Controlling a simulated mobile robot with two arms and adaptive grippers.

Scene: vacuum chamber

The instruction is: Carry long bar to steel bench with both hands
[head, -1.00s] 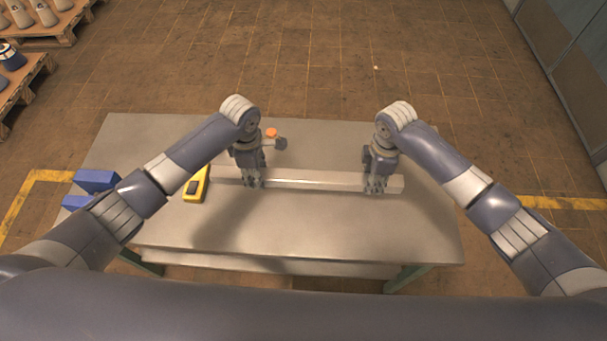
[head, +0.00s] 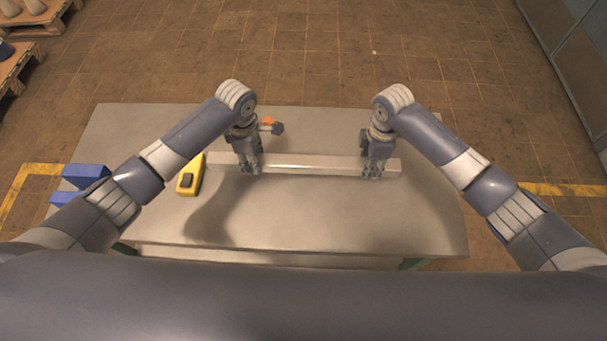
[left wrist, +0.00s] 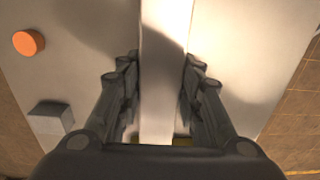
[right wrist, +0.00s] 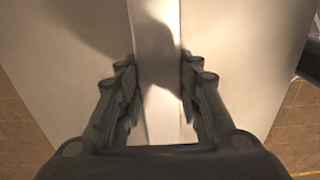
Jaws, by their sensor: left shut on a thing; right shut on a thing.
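The long bar (head: 312,164) is pale, straight and square-edged, lying across the view over a grey metal-topped bench (head: 320,220). My left gripper (head: 250,171) is shut on the bar near its left end. My right gripper (head: 373,174) is shut on it near its right end. The bar also runs between the fingers in the left wrist view (left wrist: 165,50) and the right wrist view (right wrist: 155,30). It looks about level. I cannot tell whether its underside touches the bench top.
A yellow tool with a dark face (head: 189,176) lies close to the bar's left end. Blue blocks (head: 86,173) are at the bench's left edge. An orange-topped item (head: 267,121) and a dark block (head: 277,128) stand behind the bar. The front of the bench top is clear.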

